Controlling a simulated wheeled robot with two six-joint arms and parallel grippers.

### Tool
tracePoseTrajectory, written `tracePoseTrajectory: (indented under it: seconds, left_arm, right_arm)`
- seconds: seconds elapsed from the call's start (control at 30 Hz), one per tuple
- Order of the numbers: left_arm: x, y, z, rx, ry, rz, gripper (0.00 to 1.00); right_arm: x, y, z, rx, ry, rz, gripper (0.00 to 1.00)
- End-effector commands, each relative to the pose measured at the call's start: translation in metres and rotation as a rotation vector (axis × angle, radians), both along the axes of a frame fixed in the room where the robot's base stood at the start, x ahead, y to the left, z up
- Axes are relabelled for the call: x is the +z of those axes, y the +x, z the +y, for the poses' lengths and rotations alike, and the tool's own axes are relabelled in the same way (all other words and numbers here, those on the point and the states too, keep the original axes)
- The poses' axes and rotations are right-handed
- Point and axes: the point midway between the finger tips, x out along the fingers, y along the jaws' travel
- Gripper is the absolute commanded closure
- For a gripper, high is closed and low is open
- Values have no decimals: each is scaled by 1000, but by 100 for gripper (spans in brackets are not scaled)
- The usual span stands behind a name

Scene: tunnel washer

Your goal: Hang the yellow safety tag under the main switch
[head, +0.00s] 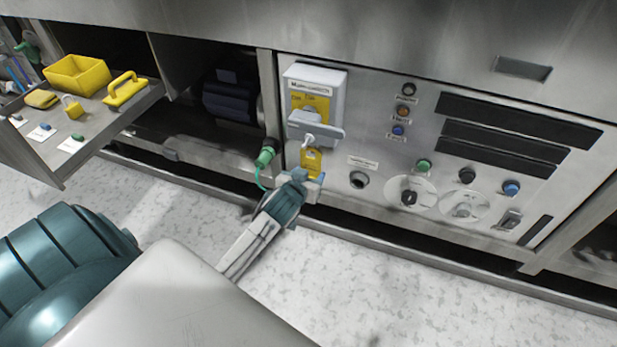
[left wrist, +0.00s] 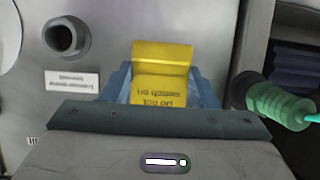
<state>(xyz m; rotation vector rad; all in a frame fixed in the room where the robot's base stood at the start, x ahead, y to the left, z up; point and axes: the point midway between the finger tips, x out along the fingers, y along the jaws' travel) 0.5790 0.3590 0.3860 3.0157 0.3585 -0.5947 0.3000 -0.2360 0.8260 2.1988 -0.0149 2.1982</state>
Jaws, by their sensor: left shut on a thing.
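The main switch (head: 331,83) is a pale grey box on the control panel, with a yellow plate and a grey handle lying across its lower part. The yellow safety tag (head: 311,157) is just below the handle, close to the panel face. A small pale hook or shackle shows between handle and tag; I cannot tell whether the tag hangs on it. My left gripper (head: 307,181) is shut on the tag's lower part, from below. In the left wrist view the tag (left wrist: 161,62) sits between the blue fingers, its "Do not switch on" text upside down. My right gripper is out of view.
A green connector (head: 265,156) with a green cable is close left of my left gripper. A black round socket (head: 359,180) is to its right. An open drawer (head: 110,135) at the left holds a yellow box (head: 77,75), padlock and other yellow items. Several knobs and buttons fill the panel.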

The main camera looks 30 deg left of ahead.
Motion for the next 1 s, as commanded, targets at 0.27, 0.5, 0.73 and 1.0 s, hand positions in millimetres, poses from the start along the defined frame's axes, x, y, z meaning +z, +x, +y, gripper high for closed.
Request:
tracePoseTrajectory:
  seconds: [0.27,0.5,0.73,1.0]
  left_arm:
    - [-4,18,4,0,0,-1,68]
    - [-8,29,7,1,0,1,68]
    - [-13,34,8,1,-1,2,68]
    - [-17,36,8,0,-1,0,68]
  right_arm:
    - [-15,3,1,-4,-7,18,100]
    - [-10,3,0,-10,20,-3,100]
    - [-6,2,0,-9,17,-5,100]
    - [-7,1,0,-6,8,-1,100]
